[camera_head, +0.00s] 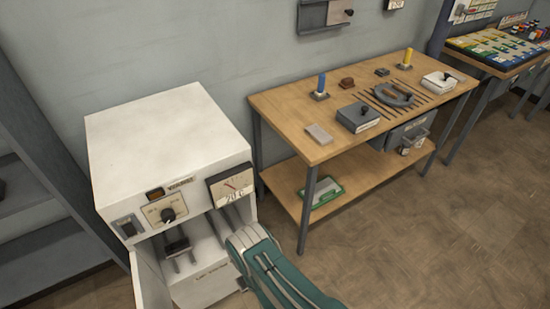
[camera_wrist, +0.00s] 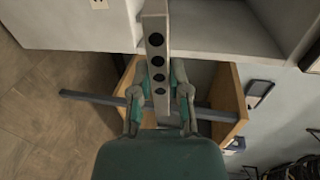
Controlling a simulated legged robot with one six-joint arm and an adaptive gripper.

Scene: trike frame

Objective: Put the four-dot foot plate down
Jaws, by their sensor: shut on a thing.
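The four-dot foot plate (camera_wrist: 154,24) is a narrow pale grey strip with a row of round dark dots, seen in the wrist view. My gripper (camera_wrist: 160,92) is shut on its lower part, with a teal finger on each side. The plate points away from my gripper, its far end reaching the top of the picture in front of a white cabinet (camera_wrist: 80,22). I cannot tell whether it touches the cabinet. In the head view my arm reaches toward the white machine's open front, and my gripper and the plate cannot be made out.
The white machine (camera_head: 165,130) has a dial and a gauge (camera_head: 232,187). A wooden bench (camera_head: 290,105) with several tools stands to its right. In the wrist view, a dark bar (camera_wrist: 90,97) crosses behind my fingers, near an open wooden box (camera_wrist: 228,90). Floor (camera_head: 400,240) is clear before the bench.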

